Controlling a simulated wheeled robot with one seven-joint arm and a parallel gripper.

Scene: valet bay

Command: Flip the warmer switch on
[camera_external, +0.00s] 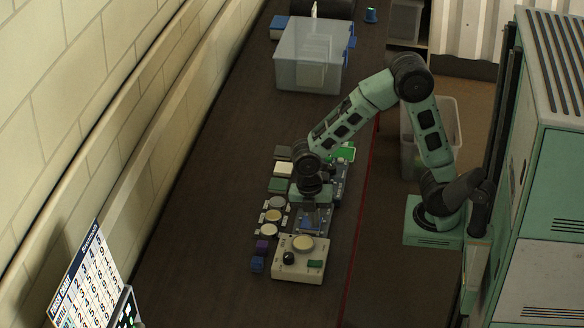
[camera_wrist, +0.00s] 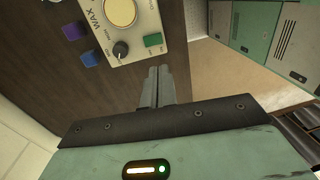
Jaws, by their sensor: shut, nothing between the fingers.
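The warmer (camera_external: 285,265) is a cream box with a round pale pot on top, a black knob and a green switch (camera_external: 315,264). It stands on the dark counter, nearest the camera in its row. The wrist view shows the warmer (camera_wrist: 98,18), marked WAX, with its knob (camera_wrist: 120,49) and green switch (camera_wrist: 153,40). I cannot tell which way the switch is set. My gripper (camera_wrist: 158,70) is shut and empty, its fingertips just below the switch in the wrist picture; the gap is unclear. In the external view my gripper (camera_external: 309,222) points down behind the warmer.
Round tins (camera_external: 272,216) and small blocks line the warmer's left and far side. A purple block (camera_external: 262,246) and a blue block (camera_external: 257,264) sit beside it. A clear bin (camera_external: 312,62) stands at the counter's far end. The counter's left strip is bare.

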